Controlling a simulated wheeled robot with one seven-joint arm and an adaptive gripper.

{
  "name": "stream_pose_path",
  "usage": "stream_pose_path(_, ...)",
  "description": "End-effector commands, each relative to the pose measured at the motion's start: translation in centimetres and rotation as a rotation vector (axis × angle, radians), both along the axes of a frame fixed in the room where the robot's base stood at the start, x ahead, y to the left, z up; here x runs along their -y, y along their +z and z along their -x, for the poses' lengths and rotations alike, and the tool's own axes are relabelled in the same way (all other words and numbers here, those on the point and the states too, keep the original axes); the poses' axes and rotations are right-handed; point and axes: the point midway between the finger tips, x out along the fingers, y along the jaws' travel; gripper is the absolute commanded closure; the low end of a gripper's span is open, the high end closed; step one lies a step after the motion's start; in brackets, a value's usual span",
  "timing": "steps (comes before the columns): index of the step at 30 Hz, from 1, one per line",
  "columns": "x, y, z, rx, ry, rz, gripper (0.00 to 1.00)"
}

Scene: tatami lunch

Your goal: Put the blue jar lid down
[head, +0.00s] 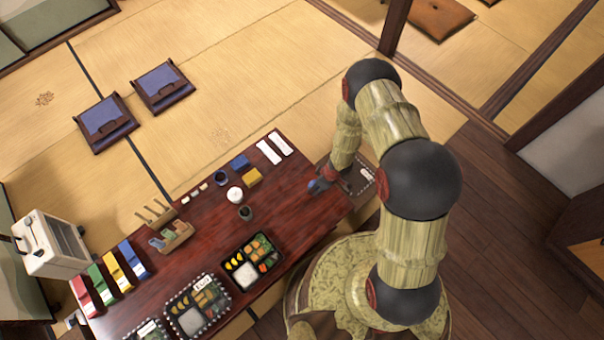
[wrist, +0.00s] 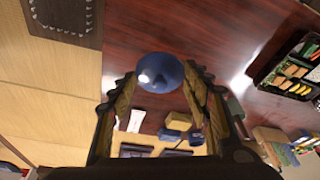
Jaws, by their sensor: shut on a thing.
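My gripper (wrist: 160,80) is shut on the blue jar lid (wrist: 160,72), a glossy round dome held between the two fingertips in the wrist view. In the head view my gripper (head: 322,181) is at the right end of the dark red table (head: 310,208), and the lid shows as a small blue patch (head: 316,186). The table's surface shows beyond the lid in the wrist view. I cannot tell how high the lid is above it.
White strips (head: 268,152) lie at the back. A bento box (head: 252,262) sits nearer the front. Bare tabletop lies between them and my gripper.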

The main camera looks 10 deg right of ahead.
Motion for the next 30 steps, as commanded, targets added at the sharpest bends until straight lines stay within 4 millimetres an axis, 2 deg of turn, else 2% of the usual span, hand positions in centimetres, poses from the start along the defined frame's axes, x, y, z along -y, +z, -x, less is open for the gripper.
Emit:
stream_pose_path(6,-1.1,0.3,-0.2,0.0,0.176,0.0,0.69)
stream_pose_path(14,-1.5,0.0,-0.9,0.001,0.248,0.001,0.69)
stream_pose_path(30,-4.6,-4.4,-9.2,0.001,0.25,0.002,0.69)
